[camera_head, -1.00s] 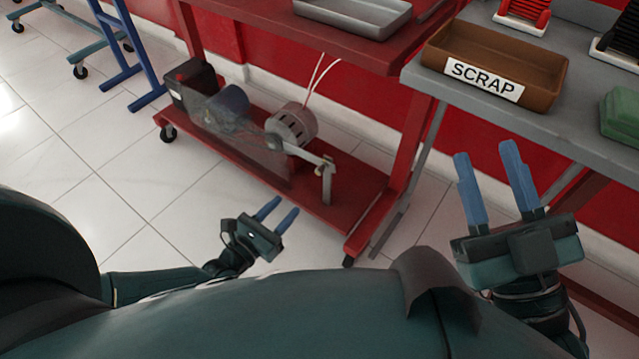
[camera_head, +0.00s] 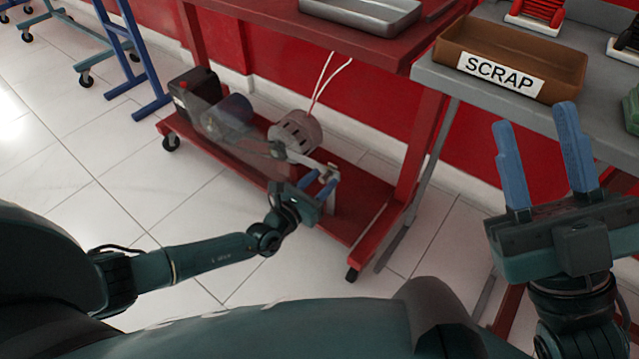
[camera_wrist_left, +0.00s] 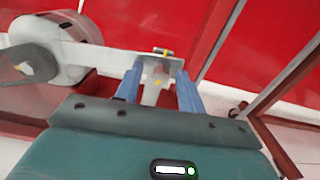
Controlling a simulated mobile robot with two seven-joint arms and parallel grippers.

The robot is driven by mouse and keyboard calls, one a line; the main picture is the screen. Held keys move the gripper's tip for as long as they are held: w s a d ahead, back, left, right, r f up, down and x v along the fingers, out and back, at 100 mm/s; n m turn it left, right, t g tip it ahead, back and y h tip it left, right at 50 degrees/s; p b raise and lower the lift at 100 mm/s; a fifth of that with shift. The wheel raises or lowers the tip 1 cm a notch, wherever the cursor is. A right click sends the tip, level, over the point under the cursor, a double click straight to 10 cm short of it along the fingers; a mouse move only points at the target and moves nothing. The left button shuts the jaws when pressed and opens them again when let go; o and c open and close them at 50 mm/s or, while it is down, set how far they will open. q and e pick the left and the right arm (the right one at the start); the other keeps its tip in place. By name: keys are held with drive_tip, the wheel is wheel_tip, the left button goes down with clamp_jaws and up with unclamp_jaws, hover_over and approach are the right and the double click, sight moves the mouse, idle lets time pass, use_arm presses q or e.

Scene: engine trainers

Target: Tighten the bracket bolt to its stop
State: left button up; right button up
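The bracket (camera_head: 328,172) stands at the right end of the engine trainer on the red cart's lower shelf. In the left wrist view my left gripper (camera_wrist_left: 158,88) is open, with the bracket's upright post (camera_wrist_left: 151,97) seen between the fingers. I cannot tell whether the fingers touch it. My right gripper (camera_head: 536,125) is open and empty in front of the grey bench.
The red cart (camera_head: 350,230) carries an alternator (camera_head: 297,131), a clear guard (camera_head: 225,128) and a black battery box (camera_head: 193,92). A brown SCRAP tray (camera_head: 560,75) stands on the grey bench at right.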

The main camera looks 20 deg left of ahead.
use_arm(q)
clamp_jaws()
idle(0.3)
